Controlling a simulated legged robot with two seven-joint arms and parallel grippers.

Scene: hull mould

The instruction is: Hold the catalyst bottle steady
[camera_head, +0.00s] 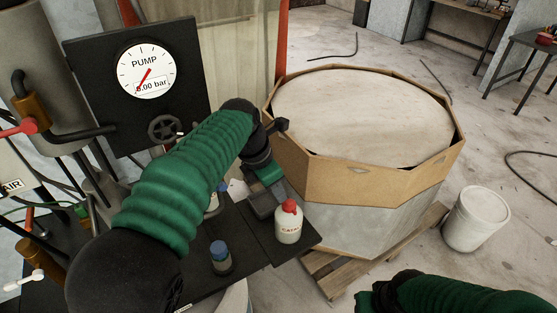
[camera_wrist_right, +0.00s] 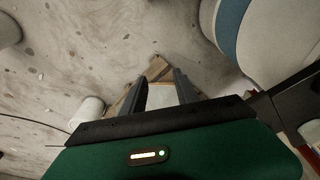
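A large octagonal container (camera_head: 360,184) stands on a wooden pallet (camera_head: 333,276) right of the bench. A white bucket (camera_head: 475,220) stands on the floor. A blue-capped jar (camera_head: 220,257) is on the bench. The pump gauge panel (camera_head: 190,55) rises behind my left arm.

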